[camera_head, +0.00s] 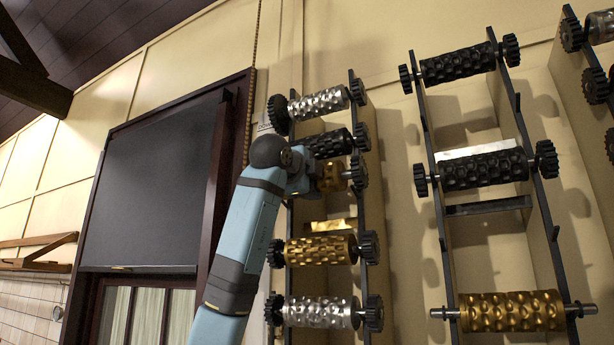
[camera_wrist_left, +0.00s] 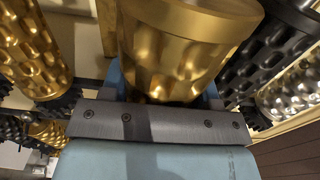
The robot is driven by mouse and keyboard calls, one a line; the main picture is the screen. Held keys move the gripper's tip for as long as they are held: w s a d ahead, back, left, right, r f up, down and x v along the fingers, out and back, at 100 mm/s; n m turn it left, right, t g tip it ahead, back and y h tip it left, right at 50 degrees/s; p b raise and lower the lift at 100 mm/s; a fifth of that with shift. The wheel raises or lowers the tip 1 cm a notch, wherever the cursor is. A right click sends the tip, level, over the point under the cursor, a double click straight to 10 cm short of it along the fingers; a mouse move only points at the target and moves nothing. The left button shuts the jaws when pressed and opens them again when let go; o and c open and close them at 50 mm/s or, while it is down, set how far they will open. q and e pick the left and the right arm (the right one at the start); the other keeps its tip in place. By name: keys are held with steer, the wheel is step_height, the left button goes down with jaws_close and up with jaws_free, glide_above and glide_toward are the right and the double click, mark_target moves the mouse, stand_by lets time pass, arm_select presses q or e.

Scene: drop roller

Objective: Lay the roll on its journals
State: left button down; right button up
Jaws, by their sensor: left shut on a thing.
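A short gold dimpled roll (camera_head: 331,177) shows in the head view at the left rack (camera_head: 361,215), with a black gear at its right end. My left gripper (camera_head: 314,174) reaches it from the left, and my wrist hides the roll's left end. In the left wrist view the gold roll (camera_wrist_left: 185,45) fills the top middle, between the blue fingers of my left gripper (camera_wrist_left: 170,88), which is shut on it. I cannot tell whether the roll's journals touch the rack's rails. My right gripper is not in view.
The left rack also holds a silver roll (camera_head: 320,103) and a black roll (camera_head: 328,144) above, and a gold roll (camera_head: 318,250) and a silver roll (camera_head: 318,312) below. A second rack (camera_head: 427,130) stands to the right. A dark panel (camera_head: 155,180) is at left.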

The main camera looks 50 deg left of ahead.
arm_select(q)
steer(key=w, duration=0.1)
steer(key=w+a+f, duration=0.1)
steer(key=w+f, duration=0.1)
steer(key=w, duration=0.1)
steer(key=shift+a, duration=0.2)
stand_by(0.4)
